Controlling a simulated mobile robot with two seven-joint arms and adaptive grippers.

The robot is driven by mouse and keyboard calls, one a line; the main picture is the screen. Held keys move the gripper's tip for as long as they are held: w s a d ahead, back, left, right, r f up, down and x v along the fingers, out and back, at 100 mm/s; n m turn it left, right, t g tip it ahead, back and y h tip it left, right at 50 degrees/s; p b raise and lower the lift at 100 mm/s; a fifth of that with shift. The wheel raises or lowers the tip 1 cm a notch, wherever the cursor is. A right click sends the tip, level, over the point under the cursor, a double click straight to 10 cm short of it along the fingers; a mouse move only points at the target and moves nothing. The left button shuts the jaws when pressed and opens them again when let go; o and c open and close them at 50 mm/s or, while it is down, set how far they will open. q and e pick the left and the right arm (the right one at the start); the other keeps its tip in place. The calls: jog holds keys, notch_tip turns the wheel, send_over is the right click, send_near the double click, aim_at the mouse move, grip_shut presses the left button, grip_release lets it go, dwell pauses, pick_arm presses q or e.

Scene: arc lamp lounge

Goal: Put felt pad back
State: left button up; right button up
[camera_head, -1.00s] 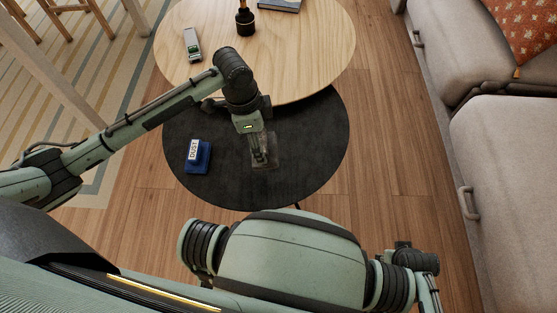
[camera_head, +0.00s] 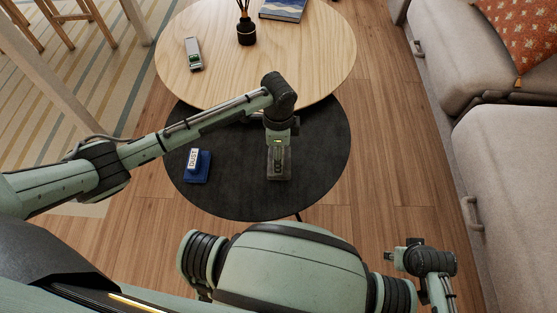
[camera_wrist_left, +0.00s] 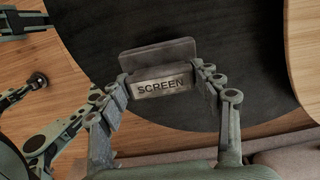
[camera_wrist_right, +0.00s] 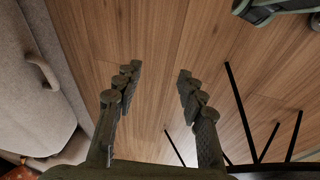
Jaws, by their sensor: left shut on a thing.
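My left gripper (camera_head: 279,158) is over the black round table (camera_head: 235,196), shut on a grey felt pad (camera_head: 279,174). In the left wrist view the pad (camera_wrist_left: 158,57) has a handle block marked SCREEN between the fingers (camera_wrist_left: 161,80). I cannot tell whether the pad touches the table. A blue pad (camera_head: 197,172) with a white label marked DUST lies on the black table, left of my gripper. My right gripper (camera_wrist_right: 160,72) is open and empty above the wooden floor.
A higher light-wood table (camera_head: 290,60) overlaps the black table's far side. It bears a dark reed diffuser (camera_head: 246,32), a small green-and-white item (camera_head: 193,54) and a book (camera_head: 283,9). A beige sofa (camera_head: 500,180) stands at right. The black table's right part is clear.

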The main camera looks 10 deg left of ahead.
pick_arm(q)
notch_tip(320, 180, down, 3)
jog(key=shift+f, duration=0.45)
jog(key=shift+c, duration=0.5)
jog(key=o, duration=1.1)
pick_arm(e)
jog(key=shift+r, duration=0.45)
pick_arm(q)
jog(key=shift+r, duration=0.35)
notch_tip(320, 180, up, 10)
jog(key=shift+r+p, duration=0.2)
jog(key=shift+p, duration=0.3)
jog(key=shift+r, duration=0.5)
pick_arm(e)
jog(key=shift+s+d+f, duration=0.1)
jog(key=shift+s+f, duration=0.15)
jog(key=shift+f, duration=0.45)
jog(key=shift+s+d+f, duration=0.1)
jog(key=shift+s+f, duration=0.2)
jog(key=shift+f, duration=0.4)
jog(key=shift+s+f, duration=0.25)
jog(key=shift+f, duration=0.45)
